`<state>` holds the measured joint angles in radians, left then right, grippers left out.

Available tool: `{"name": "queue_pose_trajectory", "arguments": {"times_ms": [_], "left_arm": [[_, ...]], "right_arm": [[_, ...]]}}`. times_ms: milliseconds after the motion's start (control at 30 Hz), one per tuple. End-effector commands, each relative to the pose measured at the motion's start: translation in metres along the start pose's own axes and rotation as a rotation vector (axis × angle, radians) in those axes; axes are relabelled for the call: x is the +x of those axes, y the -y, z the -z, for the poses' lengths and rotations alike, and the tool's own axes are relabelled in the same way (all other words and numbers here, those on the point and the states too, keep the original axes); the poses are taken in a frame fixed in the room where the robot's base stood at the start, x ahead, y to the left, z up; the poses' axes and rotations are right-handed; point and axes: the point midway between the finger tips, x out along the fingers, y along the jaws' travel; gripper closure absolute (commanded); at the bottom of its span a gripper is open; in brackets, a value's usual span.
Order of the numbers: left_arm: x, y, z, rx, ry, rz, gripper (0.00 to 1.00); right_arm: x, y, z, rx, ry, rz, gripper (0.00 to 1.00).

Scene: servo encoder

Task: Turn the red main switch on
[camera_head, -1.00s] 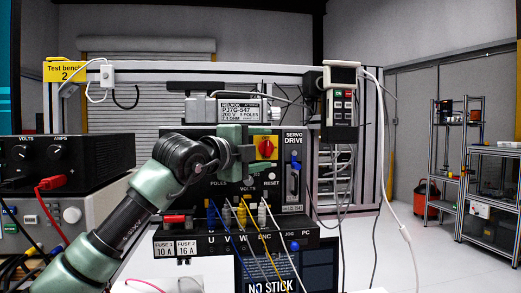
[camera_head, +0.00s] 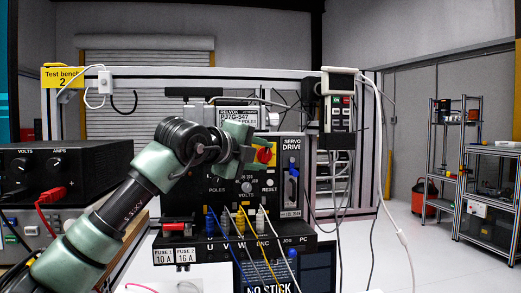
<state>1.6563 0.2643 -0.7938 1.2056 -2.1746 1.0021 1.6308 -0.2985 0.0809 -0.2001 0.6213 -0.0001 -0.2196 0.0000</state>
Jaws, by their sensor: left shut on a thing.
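The red main switch (camera_head: 264,155) is a round red knob on a yellow plate (camera_head: 271,146), on the upper front of the black test panel. The left part of the plate and knob is hidden by my left gripper (camera_head: 255,154). My left arm comes in from the lower left, and its green gripper is shut on the red knob. The fingertips are small and partly hidden, so the exact angle of the knob is hard to tell. My right gripper is not in view.
The servo drive (camera_head: 292,165) stands just right of the switch. Blue, white and yellow cables (camera_head: 240,221) plug in below. A hand pendant (camera_head: 339,112) with cables hangs at the right. A black power supply (camera_head: 60,165) stands at the left. The floor at right is open.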

Motion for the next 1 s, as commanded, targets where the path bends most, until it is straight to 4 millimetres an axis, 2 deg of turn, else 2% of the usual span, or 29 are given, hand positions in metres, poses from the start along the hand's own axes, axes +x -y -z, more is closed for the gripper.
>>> {"name": "queue_pose_trajectory", "arguments": {"times_ms": [67,1000], "left_arm": [[-0.002,0.009,-0.003,0.053,0.005,-0.051,1.00],[0.004,0.024,0.001,0.681,0.008,-0.678,1.00]], "right_arm": [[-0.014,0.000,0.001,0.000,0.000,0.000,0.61],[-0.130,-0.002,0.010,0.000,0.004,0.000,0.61]]}}
